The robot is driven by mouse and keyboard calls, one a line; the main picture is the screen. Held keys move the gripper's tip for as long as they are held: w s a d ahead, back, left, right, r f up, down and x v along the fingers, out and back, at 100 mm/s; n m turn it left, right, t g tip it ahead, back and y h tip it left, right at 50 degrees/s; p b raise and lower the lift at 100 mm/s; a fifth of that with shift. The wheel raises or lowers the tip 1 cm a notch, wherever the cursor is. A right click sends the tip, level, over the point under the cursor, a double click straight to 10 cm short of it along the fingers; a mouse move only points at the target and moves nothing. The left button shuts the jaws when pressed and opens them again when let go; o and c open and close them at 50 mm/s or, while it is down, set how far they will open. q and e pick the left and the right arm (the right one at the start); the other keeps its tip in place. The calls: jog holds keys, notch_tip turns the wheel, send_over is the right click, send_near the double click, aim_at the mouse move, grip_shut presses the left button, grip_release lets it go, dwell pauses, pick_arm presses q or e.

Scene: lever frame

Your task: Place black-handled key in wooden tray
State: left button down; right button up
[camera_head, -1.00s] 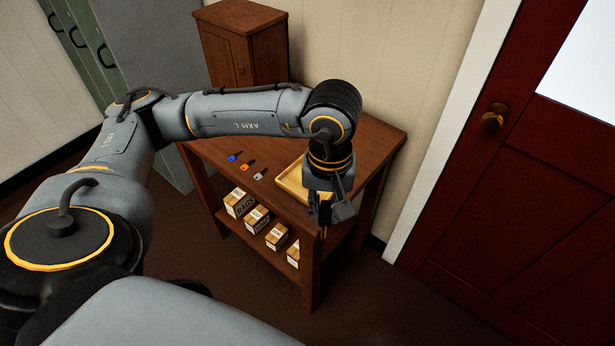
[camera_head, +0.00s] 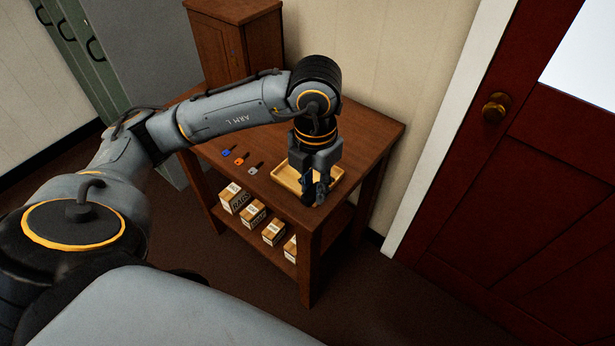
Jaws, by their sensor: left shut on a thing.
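The wooden tray (camera_head: 338,181) is light-coloured and shallow, at the right end of the brown table. My left gripper (camera_head: 315,198) points down at the tray's near edge, its upper part covering much of the tray. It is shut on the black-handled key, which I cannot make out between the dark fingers. Whether the fingers touch the tray is unclear. A blue-handled key (camera_head: 227,151), an orange-handled key (camera_head: 239,160) and a grey-handled key (camera_head: 253,170) lie in a row left of the tray. My right gripper is not in view.
A wooden cabinet (camera_head: 240,45) stands at the back left of the table (camera_head: 360,130). Several labelled boxes (camera_head: 252,214) sit on the shelf below. A red door (camera_head: 470,190) with a brass knob (camera_head: 495,108) is at the right. The tabletop behind the tray is clear.

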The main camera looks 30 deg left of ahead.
aim_at(287, 177)
pick_arm(q)
jog(key=w+a+f+n, duration=0.3)
jog(key=w+n, duration=0.1)
jog(key=w+a+f+n, duration=0.3)
jog(key=n, duration=0.2)
jog(key=w+a+f+n, duration=0.3)
jog(key=w+f+n, duration=0.1)
jog(key=n, duration=0.1)
jog(key=shift+w+p, duration=0.35)
jog(key=shift+p, duration=0.05)
jog(key=shift+w+a+f, duration=0.15)
jog(key=shift+w+f, duration=0.2)
jog(key=shift+f, duration=0.15)
notch_tip(287, 177, down, 2)
jog(key=shift+f+p, duration=0.15)
jog(key=shift+p, duration=0.45)
jog(key=shift+f, duration=0.4)
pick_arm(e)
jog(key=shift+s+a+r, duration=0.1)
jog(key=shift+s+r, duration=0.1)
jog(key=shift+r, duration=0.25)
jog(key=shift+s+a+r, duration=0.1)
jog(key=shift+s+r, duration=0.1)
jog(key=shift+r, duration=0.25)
pick_arm(q)
jog(key=shift+f, duration=0.1)
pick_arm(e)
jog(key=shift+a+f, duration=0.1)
